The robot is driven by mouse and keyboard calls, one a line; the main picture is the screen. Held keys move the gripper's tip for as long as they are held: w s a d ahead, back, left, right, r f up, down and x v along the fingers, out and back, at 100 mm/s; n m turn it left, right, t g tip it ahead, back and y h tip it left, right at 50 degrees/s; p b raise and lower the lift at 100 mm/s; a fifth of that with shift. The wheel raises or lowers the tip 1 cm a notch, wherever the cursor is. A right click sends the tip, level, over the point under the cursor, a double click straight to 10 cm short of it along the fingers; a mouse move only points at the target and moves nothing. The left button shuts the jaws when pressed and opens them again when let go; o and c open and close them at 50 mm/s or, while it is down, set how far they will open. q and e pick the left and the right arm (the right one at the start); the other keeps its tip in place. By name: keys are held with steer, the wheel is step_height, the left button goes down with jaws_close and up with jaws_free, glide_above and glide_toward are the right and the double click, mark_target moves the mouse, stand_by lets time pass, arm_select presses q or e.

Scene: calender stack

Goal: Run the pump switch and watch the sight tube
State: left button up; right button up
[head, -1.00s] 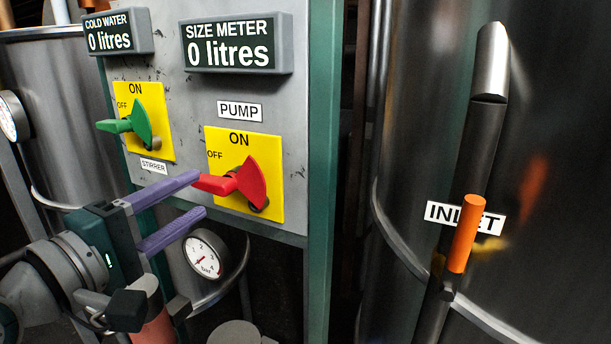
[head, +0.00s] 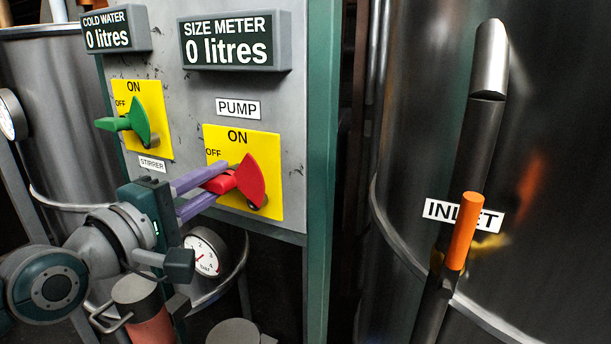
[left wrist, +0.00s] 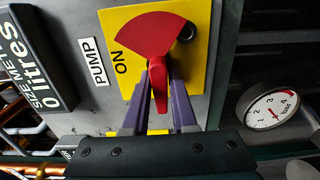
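The red pump switch (head: 250,182) sits on a yellow plate (head: 275,205) under the PUMP label, its handle pointing left toward OFF. My left gripper (head: 215,183) has its purple fingers on either side of this handle. The size meter (head: 236,42) reads 0 litres. I cannot make out a sight tube. My right gripper is not in view.
The green stirrer switch (head: 138,122) is to the left, pointing toward OFF. The cold water display (head: 108,32) reads 0 litres. A dial gauge (head: 204,256) is below the panel. An orange-handled lever (head: 463,232) stands before the INLET label at the right tank.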

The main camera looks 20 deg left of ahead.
arm_select(q)
jaws_close()
steer(key=shift+r+m, duration=0.1)
steer(key=shift+m, duration=0.2)
steer(key=m, duration=0.1)
steer(key=m+p, duration=0.1)
steer(key=m, duration=0.1)
steer(key=shift+r, duration=0.3)
steer(key=m, duration=0.1)
steer(key=m+p, duration=0.1)
steer(key=m, duration=0.3)
steer(key=shift+d+r+p, duration=0.2)
steer(key=shift+r+p, duration=0.05)
steer(key=shift+p, duration=0.1)
steer(key=m, duration=0.3)
steer(key=m+p, duration=0.1)
steer(key=shift+d+r+m, duration=0.15)
steer(key=shift+d+m, duration=0.1)
steer(key=shift+m, duration=0.05)
steer(key=m, duration=0.4)
steer(key=shift+d+m+p, duration=0.3)
steer(key=shift+d+p, duration=0.05)
steer(key=shift+p, duration=0.05)
